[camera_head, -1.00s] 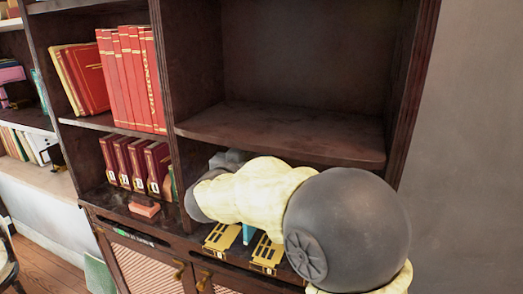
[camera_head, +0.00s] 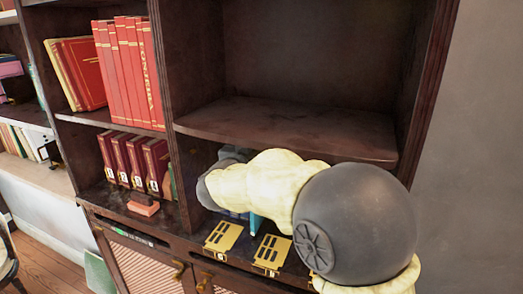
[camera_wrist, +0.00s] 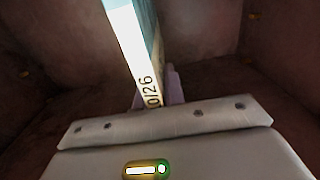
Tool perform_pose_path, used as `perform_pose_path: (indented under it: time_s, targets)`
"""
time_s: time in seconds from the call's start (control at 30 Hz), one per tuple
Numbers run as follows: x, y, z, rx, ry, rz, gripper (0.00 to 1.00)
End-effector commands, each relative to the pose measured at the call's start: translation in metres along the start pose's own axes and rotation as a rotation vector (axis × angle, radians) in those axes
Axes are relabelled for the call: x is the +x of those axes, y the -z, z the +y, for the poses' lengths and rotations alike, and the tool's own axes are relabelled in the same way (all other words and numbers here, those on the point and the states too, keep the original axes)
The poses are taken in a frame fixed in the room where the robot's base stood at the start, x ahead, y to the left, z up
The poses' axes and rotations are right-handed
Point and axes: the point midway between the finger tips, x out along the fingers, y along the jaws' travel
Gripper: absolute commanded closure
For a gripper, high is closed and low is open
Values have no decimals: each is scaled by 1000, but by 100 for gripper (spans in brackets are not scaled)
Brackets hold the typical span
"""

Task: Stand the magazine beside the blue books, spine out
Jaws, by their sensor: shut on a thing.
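The magazine (camera_wrist: 126,48) shows in the wrist view as a thin slab with a white spine marked "0/26" and a teal side. It stands up from my gripper (camera_wrist: 158,98), which is shut on its near end. In the head view only a small teal strip of the magazine (camera_head: 254,224) shows below my arm, in the lower right compartment of the bookcase. My gripper is mostly hidden there behind my arm. I cannot clearly make out the blue books; a dark bluish patch shows under my arm.
Dark red books (camera_head: 133,162) with white labels stand in the lower left compartment, and red books (camera_head: 125,72) stand above. A small orange-red block (camera_head: 144,205) lies near the ledge. Yellow slotted pieces (camera_head: 222,237) sit along the ledge. The upper right shelf (camera_head: 290,132) is empty.

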Motion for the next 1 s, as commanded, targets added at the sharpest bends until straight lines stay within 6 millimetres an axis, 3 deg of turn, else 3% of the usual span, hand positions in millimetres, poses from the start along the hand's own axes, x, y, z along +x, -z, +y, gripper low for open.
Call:
perform_pose_path:
  time_s: [0.33,0.63,0.67,0.77,1.0]
  targets:
    - [7,-9,10,1,-18,2,100]
    - [2,-13,3,1,-6,2,100]
    - [2,-14,3,1,-5,0,87]
    - [1,-13,2,1,-3,0,68]
    - [1,-13,1,0,-3,0,67]
